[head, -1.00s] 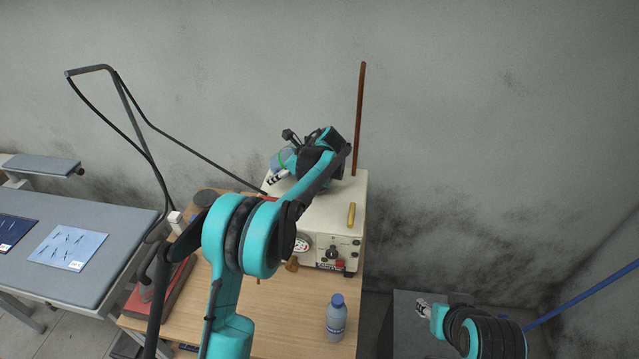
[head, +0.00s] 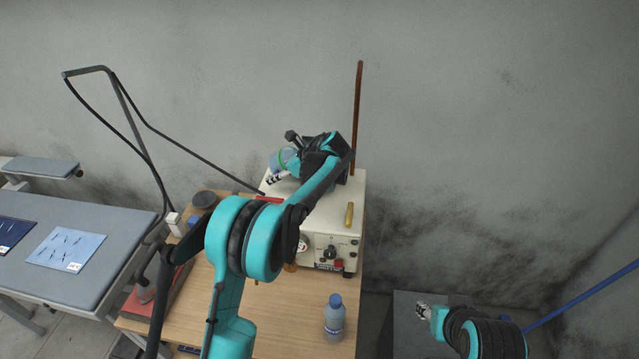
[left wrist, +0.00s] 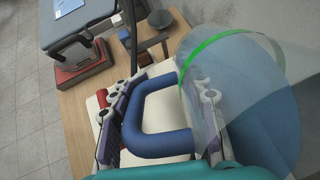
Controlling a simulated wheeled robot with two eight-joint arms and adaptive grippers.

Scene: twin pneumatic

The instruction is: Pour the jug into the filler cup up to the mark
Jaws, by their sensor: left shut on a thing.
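The jug (head: 280,160) is a clear bluish vessel with a green band and a blue handle, above the back left of the cream machine. In the left wrist view its see-through body (left wrist: 235,75) fills the right side, and it looks tilted in that picture. My left gripper (head: 277,178) is shut on the blue handle (left wrist: 160,143), with a purple-padded finger on each side. I cannot make out any liquid level. I cannot pick out the filler cup or its mark for sure. My right gripper (head: 423,311) is low at the right, away from the jug; its jaws are too small to read.
The cream machine (head: 325,218) has a gauge and knobs, with a brass cylinder (head: 349,214) on top. A blue-capped bottle (head: 334,322) stands on the wooden table (head: 285,315). A dark round container (head: 205,199) stands at the back left. A brown rod (head: 357,115) rises behind the machine.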

